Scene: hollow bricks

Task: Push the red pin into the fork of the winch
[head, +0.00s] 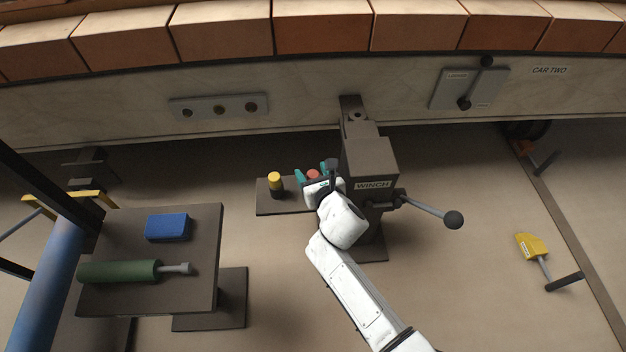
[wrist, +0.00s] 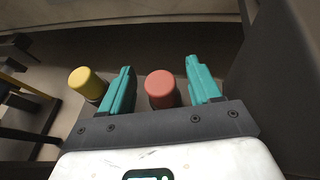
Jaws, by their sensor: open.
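The red pin (head: 313,174) stands on a small dark stand (head: 265,208) to the left of the winch. In the wrist view the red pin (wrist: 161,88) shows its round top between my two teal fingers. My gripper (head: 312,171) is open, with one finger on each side of the pin; gaps show, and I cannot tell whether a finger touches it. The winch (head: 372,160) is a dark box on a post, labelled WINCH, with a ball-ended crank (head: 430,210). I cannot make out its fork clearly.
A yellow pin (head: 275,181) stands on the same stand, left of my gripper; it also shows in the wrist view (wrist: 86,82). A table (head: 205,240) at left holds a blue box (head: 168,227) and a green cylinder (head: 118,271). A yellow-headed tool (head: 532,246) is at right.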

